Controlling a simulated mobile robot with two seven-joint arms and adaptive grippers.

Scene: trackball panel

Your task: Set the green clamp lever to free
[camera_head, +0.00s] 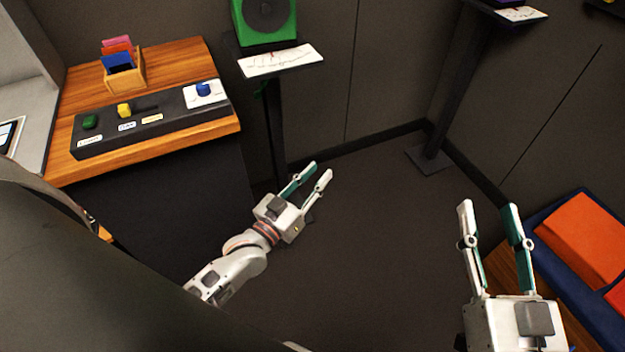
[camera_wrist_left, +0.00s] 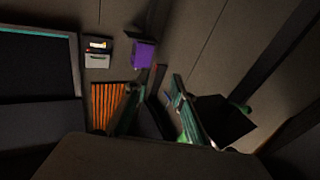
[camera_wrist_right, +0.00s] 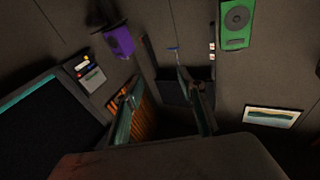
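The black control panel (camera_head: 160,122) lies on the wooden desk at the left of the head view. A small green part (camera_head: 90,122), likely the clamp lever, sits at its left end above a white label; its setting is too small to read. A yellow knob (camera_head: 124,110) stands beside a dark slot, and a blue ball (camera_head: 203,89) sits on a white plate at the right end. My left gripper (camera_head: 320,170) is open and empty, over the floor right of the desk. My right gripper (camera_head: 488,205) is open and empty, far right of the panel.
A wooden holder (camera_head: 126,75) with coloured cards stands behind the panel. A green speaker (camera_head: 265,22) and a white sheet (camera_head: 280,60) are on a stand right of the desk. Orange blocks (camera_head: 580,238) lie in a blue tray at right. The middle floor is clear.

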